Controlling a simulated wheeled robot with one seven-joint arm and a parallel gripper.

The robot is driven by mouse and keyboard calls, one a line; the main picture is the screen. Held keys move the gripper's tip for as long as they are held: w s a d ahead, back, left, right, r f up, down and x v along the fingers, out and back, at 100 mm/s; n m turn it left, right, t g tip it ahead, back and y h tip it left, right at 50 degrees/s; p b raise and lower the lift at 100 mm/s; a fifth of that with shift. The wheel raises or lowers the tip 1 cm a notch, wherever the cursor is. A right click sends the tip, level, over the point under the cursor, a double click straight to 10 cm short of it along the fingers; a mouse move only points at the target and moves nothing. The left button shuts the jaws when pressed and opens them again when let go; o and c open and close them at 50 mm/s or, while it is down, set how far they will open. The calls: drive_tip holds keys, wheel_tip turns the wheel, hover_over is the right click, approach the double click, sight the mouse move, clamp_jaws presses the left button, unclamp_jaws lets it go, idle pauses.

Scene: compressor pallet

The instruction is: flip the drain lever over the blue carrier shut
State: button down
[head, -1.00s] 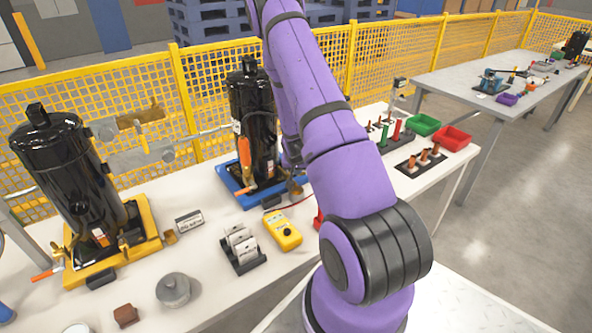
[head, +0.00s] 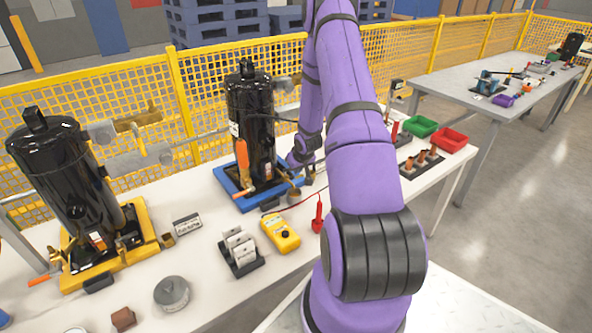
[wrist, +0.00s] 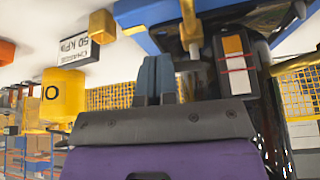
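The blue carrier (head: 230,192) stands on the white table with a black compressor tank (head: 250,125) in it. An orange lever (head: 242,155) stands nearly upright at the tank's left front; I take it for the drain lever. My gripper (wrist: 157,78) shows in the wrist view with its fingers close together and nothing visible between them. The blue carrier edge (wrist: 165,12) is above the fingers there, with a brass fitting (wrist: 190,30) just beyond and to their right. In the head view my wrist is right of the tank, the fingertips not clear. The orange lever cannot be made out in the wrist view.
A yellow carrier (head: 150,250) with another black tank stands at left. A yellow meter (head: 281,234), a card holder (head: 240,255), a brass cup (head: 293,196) and a red probe (head: 318,216) lie near the front. A yellow mesh fence (head: 215,75) runs behind.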

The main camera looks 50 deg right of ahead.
drive_tip(key=shift+w+d+n, duration=0.15)
drive_tip(key=shift+n, duration=0.25)
drive_tip(key=shift+a, duration=0.8)
